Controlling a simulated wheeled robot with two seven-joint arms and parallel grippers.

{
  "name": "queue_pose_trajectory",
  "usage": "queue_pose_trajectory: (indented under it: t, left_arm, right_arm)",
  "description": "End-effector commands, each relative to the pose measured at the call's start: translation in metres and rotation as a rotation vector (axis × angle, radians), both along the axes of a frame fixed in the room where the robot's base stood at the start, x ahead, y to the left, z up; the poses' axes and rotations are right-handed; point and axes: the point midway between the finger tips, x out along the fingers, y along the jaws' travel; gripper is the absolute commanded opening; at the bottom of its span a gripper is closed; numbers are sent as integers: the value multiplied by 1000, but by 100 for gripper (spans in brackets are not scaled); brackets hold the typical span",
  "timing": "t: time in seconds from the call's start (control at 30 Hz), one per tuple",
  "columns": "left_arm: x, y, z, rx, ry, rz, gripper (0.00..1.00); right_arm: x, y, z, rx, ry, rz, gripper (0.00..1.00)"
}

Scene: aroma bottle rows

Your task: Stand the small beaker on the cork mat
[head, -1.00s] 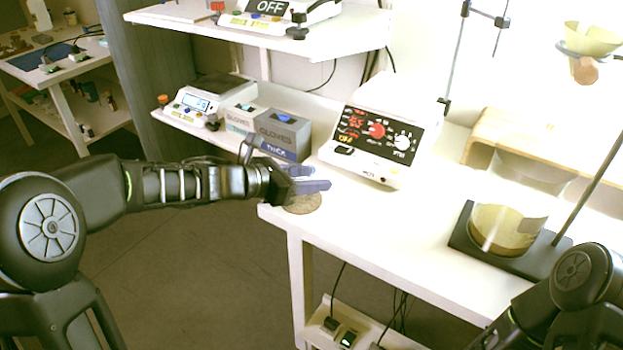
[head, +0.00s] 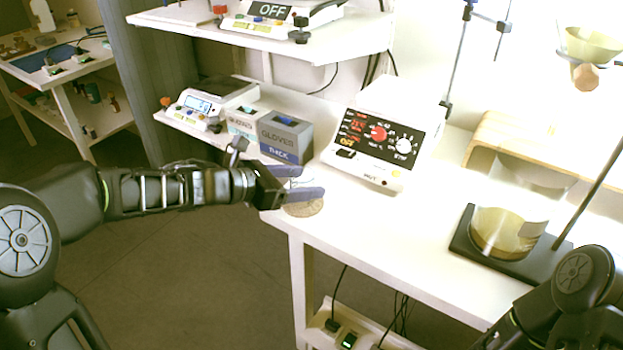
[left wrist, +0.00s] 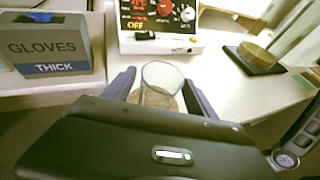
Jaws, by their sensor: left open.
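The small clear beaker (left wrist: 161,78) is upright between the fingers of my left gripper (left wrist: 163,95) in the left wrist view. Brown cork shows through its glass, and its base is hidden behind the gripper body. In the head view the beaker is only a faint outline between the fingers of my left gripper (head: 308,183). The round cork mat (head: 305,208) lies at the bench's front left corner, directly below these fingers and partly covered by them. The fingers are spread on either side of the beaker. My right gripper is out of frame.
A glove box (head: 285,138) and a hotplate-like device (head: 372,145) with red and white knobs stand behind the mat. A larger glass vessel (head: 505,232) stands on a black stand base (head: 460,240) at the right. The bench (head: 400,225) between is clear.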

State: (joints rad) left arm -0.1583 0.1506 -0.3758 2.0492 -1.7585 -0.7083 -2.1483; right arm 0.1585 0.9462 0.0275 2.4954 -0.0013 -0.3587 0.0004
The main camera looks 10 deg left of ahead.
Motion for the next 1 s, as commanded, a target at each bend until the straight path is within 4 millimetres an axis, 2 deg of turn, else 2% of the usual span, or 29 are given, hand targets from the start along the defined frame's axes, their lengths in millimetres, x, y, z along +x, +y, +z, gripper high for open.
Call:
queue_pose_trajectory:
  t: [0.03, 0.2, 0.4, 0.57, 1.0]
  left_arm:
    - [-7, 9, 8, -1, -3, 5, 66]
    - [-31, 32, 21, -1, -3, 5, 66]
    - [-52, 52, 31, -1, -2, 3, 66]
    - [-58, 57, 33, 0, 0, 1, 66]
    - [-58, 57, 33, 0, 0, 1, 66]
  right_arm:
    - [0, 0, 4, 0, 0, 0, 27]
    - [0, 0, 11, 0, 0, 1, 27]
    - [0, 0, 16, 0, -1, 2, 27]
    - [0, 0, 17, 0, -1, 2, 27]
    - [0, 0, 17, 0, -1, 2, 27]
